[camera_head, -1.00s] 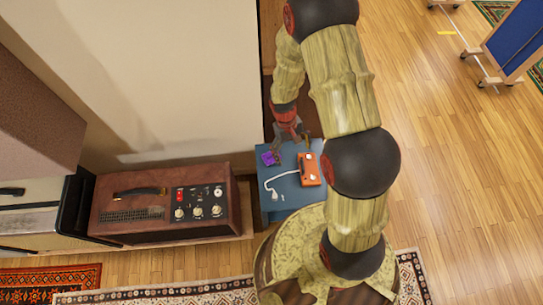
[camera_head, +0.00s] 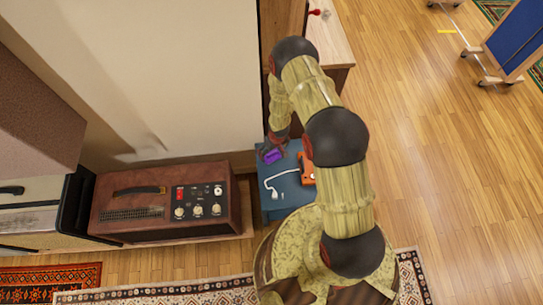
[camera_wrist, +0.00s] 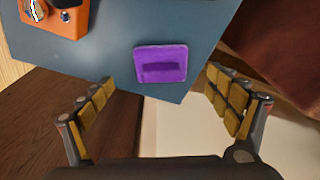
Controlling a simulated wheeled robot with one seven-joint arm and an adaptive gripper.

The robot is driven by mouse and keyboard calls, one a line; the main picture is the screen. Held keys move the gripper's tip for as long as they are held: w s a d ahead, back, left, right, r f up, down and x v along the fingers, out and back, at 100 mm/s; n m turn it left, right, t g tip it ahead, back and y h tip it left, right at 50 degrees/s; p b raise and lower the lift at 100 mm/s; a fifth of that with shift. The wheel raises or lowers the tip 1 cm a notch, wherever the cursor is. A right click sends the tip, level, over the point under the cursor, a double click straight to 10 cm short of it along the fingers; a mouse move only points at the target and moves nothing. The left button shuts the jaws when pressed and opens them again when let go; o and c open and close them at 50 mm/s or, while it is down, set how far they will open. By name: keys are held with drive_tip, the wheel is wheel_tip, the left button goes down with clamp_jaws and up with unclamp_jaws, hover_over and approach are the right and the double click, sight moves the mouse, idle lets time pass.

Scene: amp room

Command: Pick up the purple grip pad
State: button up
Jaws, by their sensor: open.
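The purple grip pad (camera_wrist: 160,64) is a square with a raised bar across it. It lies flat on the blue table top (camera_wrist: 105,30), near its edge. It also shows in the head view (camera_head: 273,156), partly covered by my gripper. My gripper (camera_wrist: 161,88) is open, with its fingers on either side of the pad's place in the wrist view and nothing between them. The pad shows beyond the fingertips, and I see no contact. In the head view my gripper (camera_head: 273,147) is over the back left of the blue table.
An orange box (camera_wrist: 55,15) with knobs and a white cable with a plug (camera_head: 277,184) lie on the same table. A brown amplifier (camera_head: 170,203) stands to the left. A pale wall is close behind. Open wooden floor (camera_head: 440,170) lies to the right.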

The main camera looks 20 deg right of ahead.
sight(272, 153)
drive_tip(key=f, duration=0.2)
drive_tip(key=w+f+b, duration=0.1)
drive_tip(key=f+b, duration=0.1)
drive_tip(key=f, duration=0.1)
drive_tip(key=shift+w+a+f, duration=0.25)
drive_tip(key=shift+f, duration=0.05)
drive_tip(key=shift+c, duration=1.3)
drive_tip(key=c, duration=1.1)
drive_tip(key=shift+r, duration=0.1)
drive_tip(key=shift+r+p, duration=0.85)
drive_tip(key=shift+r, duration=0.6)
drive_tip(key=shift+s+r, duration=0.2)
drive_tip(key=shift+r, duration=0.1)
drive_tip(key=s+r+p, duration=0.2)
drive_tip(key=s+r, duration=0.7)
drive_tip(key=s, duration=0.4)
drive_tip(key=shift+s+r, duration=0.2)
drive_tip(key=shift+s, duration=0.15)
